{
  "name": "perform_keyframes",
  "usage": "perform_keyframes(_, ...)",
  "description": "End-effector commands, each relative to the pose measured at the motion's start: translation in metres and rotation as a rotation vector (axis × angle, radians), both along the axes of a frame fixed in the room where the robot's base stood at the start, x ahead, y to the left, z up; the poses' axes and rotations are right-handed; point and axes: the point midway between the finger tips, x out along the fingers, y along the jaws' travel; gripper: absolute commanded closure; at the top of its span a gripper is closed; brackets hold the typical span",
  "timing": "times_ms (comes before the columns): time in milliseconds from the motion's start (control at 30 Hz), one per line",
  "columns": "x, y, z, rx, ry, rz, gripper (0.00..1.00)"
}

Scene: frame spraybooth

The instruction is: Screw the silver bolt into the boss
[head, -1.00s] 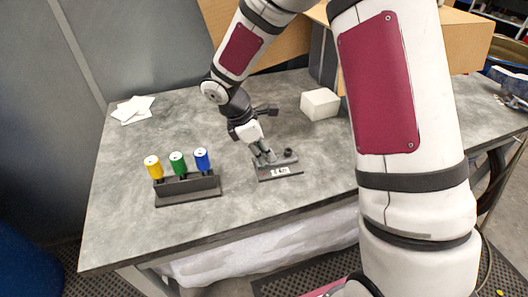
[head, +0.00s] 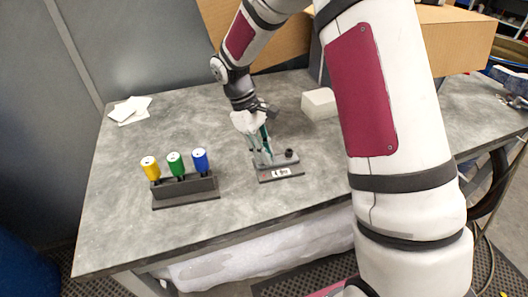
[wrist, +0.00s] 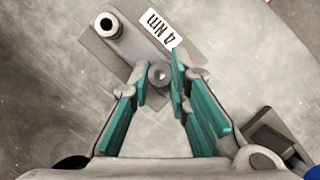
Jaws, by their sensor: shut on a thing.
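My gripper (wrist: 158,82) points down over a dark grey plate (head: 281,176) on the table. Its teal-padded fingers are shut on the silver bolt (wrist: 161,73), whose round head with a socket shows between the fingertips. The bolt stands upright at the plate. In the head view my gripper (head: 262,157) covers the bolt.
A short dark hollow cylinder (wrist: 107,26) stands on the plate beside a white "4 Nm" label (wrist: 155,31). A rack (head: 185,191) with yellow, green and blue-topped tools stands left. A white block (head: 319,103) lies behind. The front tabletop is clear.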

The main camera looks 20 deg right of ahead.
Motion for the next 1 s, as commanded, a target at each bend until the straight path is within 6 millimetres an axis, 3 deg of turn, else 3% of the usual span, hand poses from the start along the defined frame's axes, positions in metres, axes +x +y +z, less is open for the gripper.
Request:
perform_keyframes(267, 0.0005, -0.0012, 0.0002, -0.002, -0.001, -0.028, 1.0)
perform_keyframes(533, 0.0012, -0.0034, -0.0003, -0.002, -0.001, -0.388, 1.0)
perform_keyframes(867, 0.001, -0.0028, 0.0, -0.001, 0.0, -0.404, 1.0)
perform_keyframes(900, 0.001, -0.0028, 0.0, -0.002, -0.001, -0.403, 0.74)
perform_keyframes(1000, 0.0009, -0.0027, 0.0, -0.001, -0.001, -0.402, 0.73)
